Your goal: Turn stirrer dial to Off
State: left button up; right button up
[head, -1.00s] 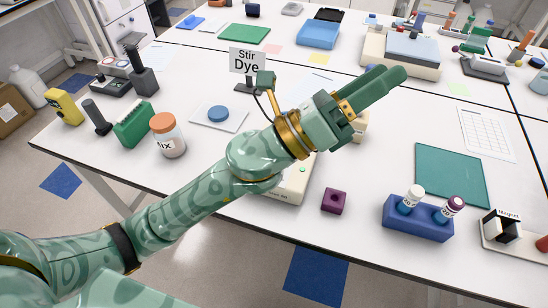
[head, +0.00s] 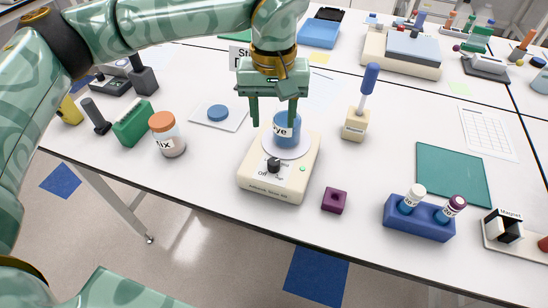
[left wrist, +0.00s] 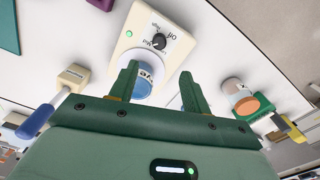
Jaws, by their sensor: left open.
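The stirrer (head: 250,181) is a cream box near the table's front edge. Its black dial (head: 274,165) is on the front panel, with "Off" printed at its lower left. The dial also shows in the left wrist view (left wrist: 158,41), with "Off" and other setting labels around it; I cannot tell for sure which one it points to. A blue beaker (head: 287,130) labelled "Dye" stands on the stirrer's round plate. My left gripper (head: 273,122) points down, open and empty, above and behind the dial, with its fingers around the beaker's top area in the picture. My right gripper is not in view.
A purple block (head: 334,200) sits right of the stirrer. A blue-handled tool stands in a cream holder (head: 355,124) behind it. An orange-capped jar (head: 168,136) stands to the left, and a blue tube rack (head: 418,218) to the right. The table before the dial is narrow.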

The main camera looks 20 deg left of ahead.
aim_at(274, 162)
pick_arm(q)
notch_tip(274, 162, down, 13)
jog(key=shift+r+b, duration=0.1)
jog(key=shift+b, duration=0.8)
jog(key=c, duration=1)
